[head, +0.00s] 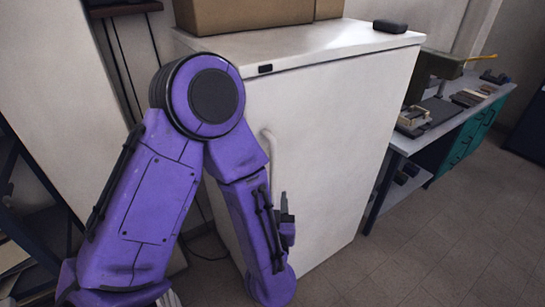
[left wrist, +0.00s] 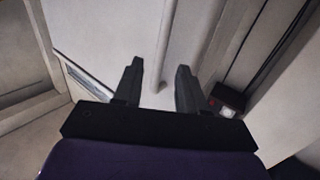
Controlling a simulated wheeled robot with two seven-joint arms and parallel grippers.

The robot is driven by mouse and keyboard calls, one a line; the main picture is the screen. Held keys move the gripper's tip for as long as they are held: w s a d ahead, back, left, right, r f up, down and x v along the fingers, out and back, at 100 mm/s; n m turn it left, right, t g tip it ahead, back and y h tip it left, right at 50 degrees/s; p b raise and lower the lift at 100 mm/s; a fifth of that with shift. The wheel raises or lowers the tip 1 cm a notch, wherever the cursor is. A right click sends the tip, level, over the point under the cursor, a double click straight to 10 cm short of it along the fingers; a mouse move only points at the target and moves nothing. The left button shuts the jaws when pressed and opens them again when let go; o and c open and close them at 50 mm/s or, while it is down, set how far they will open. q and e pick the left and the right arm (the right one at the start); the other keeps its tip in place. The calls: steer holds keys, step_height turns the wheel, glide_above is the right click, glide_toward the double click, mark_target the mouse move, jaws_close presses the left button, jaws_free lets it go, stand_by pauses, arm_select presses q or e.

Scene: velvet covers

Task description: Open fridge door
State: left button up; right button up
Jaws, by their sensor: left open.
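The white fridge (head: 330,130) stands in the middle of the head view with its door shut. Its pale vertical handle (head: 272,155) is on the door's left side, its lower part hidden by my purple left arm. My left gripper (head: 287,217) is open, low in front of the door near the handle. In the left wrist view, the two dark fingers (left wrist: 159,75) are apart. The handle (left wrist: 184,45) appears in the gap between them; I cannot tell whether it lies within the jaws or beyond. My right gripper is in neither view.
Cardboard boxes (head: 245,14) and a small dark object (head: 390,26) sit on the fridge. A workbench (head: 425,138) with tools and teal drawers stands to the right. A dark rack is at the far left. The tiled floor (head: 420,255) at front right is clear.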

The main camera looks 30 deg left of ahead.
mark_target(273, 171)
arm_select(q)
steer(key=x, duration=0.7)
steer(key=r+p+x, duration=0.1)
steer(key=x, duration=0.2)
steer(key=shift+a+r, duration=0.15)
steer(key=shift+a, duration=0.1)
steer(key=shift+w+a, duration=0.2)
steer(key=shift+w, duration=0.15)
